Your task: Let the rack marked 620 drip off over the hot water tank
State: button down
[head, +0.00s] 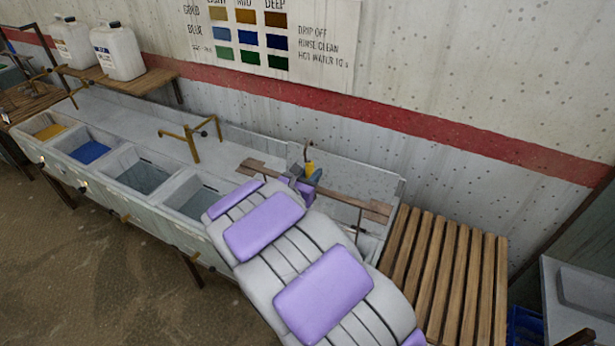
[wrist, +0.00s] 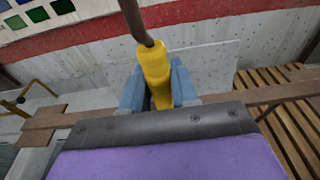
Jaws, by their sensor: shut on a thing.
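My gripper (head: 308,174) is shut on the yellow grip (wrist: 155,72) of a rack, with its blue-grey fingers on both sides in the wrist view. A dark metal hook (wrist: 133,18) rises from the grip. The rack's long wooden bar (head: 372,207) runs left to right below the grip, above the right end of the trough. It also shows in the wrist view (wrist: 45,122). Thin dark rods hang at the bar's right end. I read no number on the rack. Two basins of clear greyish water (head: 143,177) (head: 192,203) lie left of my arm; I cannot tell which is hot.
Yellow (head: 47,131) and blue (head: 89,151) dye basins lie at the trough's left. A brass tap (head: 192,138) stands behind the water basins. A slatted wooden rack-stand (head: 455,270) is at the right. White jugs (head: 118,52) stand on a shelf. A wall chart (head: 250,30) hangs above.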

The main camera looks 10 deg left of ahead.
jog(key=f+x, duration=0.1)
jog(key=x, duration=0.6)
jog(key=c, duration=1.4)
grip_release()
jog(key=shift+s+d+f, duration=0.1)
jog(key=shift+f, duration=0.1)
jog(key=shift+r, duration=0.15)
grip_shut()
jog(key=shift+s, duration=0.25)
jog(key=shift+b, duration=0.3)
